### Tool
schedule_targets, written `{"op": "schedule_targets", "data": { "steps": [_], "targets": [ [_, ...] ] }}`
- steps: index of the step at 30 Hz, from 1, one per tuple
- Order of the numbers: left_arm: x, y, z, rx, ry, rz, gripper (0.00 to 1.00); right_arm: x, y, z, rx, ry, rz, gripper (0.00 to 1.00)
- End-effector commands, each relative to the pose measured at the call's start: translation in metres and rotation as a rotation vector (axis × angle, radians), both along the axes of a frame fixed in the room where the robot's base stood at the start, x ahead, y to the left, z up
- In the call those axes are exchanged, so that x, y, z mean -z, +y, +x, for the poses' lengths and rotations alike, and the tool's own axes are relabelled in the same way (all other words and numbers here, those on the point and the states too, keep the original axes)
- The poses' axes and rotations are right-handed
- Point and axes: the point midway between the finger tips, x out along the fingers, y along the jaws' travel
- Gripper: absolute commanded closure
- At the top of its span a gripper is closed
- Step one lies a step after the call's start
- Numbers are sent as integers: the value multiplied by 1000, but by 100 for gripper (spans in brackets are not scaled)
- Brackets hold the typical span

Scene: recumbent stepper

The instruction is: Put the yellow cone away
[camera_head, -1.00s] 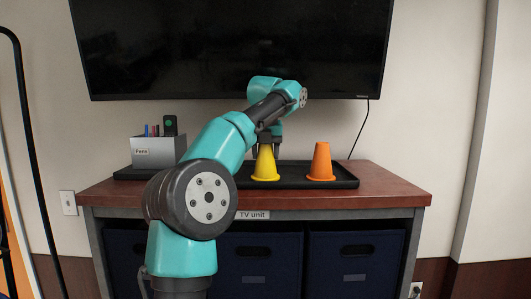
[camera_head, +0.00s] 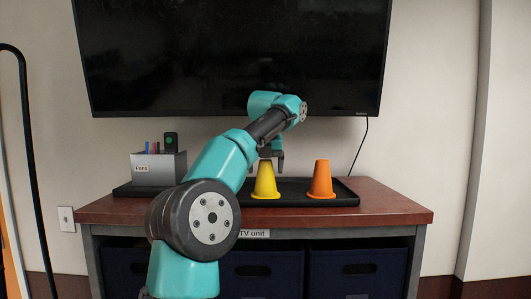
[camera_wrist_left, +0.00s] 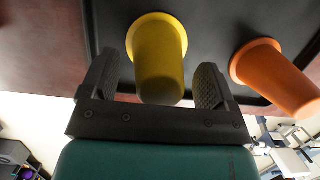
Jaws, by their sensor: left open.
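The yellow cone (camera_head: 265,185) stands upright, narrow end up, on a black tray (camera_head: 335,200) on top of the TV unit. My left gripper (camera_head: 269,167) is open at the cone's upper part, from above and behind. In the left wrist view, the yellow cone (camera_wrist_left: 160,55) lies between the two spread fingers of my left gripper (camera_wrist_left: 155,80), with a gap visible on both sides. My right gripper is not in view.
An orange cone (camera_head: 321,180) stands just right of the yellow one on the tray. A grey pen box (camera_head: 155,170) labelled "Pens" is at the left. The TV (camera_head: 230,60) hangs above. Dark blue bins (camera_head: 262,275) sit in the shelf below. The wooden top (camera_head: 390,205) is clear at right.

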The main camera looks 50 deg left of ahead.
Motion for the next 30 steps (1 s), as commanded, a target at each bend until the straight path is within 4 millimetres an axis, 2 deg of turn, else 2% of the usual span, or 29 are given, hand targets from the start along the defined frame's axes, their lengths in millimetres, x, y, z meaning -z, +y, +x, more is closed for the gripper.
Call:
{"op": "schedule_targets", "data": {
  "steps": [12,21,30],
  "targets": [
    [-41,-9,-7,1,-3,0,19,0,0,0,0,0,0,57],
    [-58,-11,-10,0,-2,1,19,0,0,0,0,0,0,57],
    [-63,-13,-12,0,-1,-1,19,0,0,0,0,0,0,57]
  ]
}}
